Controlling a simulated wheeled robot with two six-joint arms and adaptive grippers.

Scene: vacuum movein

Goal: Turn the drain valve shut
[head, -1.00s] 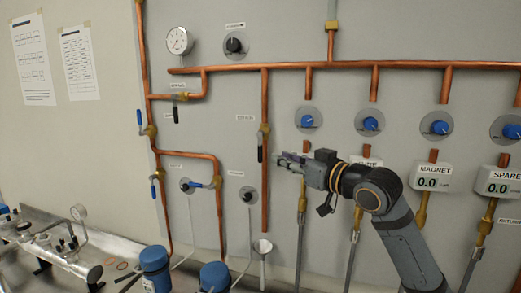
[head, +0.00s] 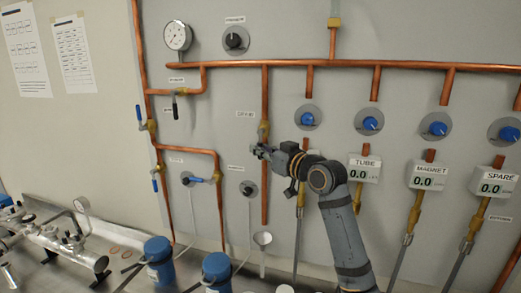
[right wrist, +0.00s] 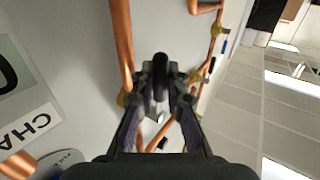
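The drain valve (head: 264,128) is a brass body on a vertical copper pipe, beside a small label in the head view. Its black lever is mostly hidden there by my right gripper (head: 262,151), which is at the lever just below the valve body. In the right wrist view a dark lever-like piece (right wrist: 160,68) stands between the two fingers of my right gripper (right wrist: 161,80). The fingers are close on either side of it; whether they touch it I cannot tell. My left gripper is not in view.
Another black-handled valve (head: 175,105) and blue-handled valves (head: 141,120) are on pipes to the left. A white funnel (head: 262,239) is below. Blue canisters (head: 158,262) stand on the bench.

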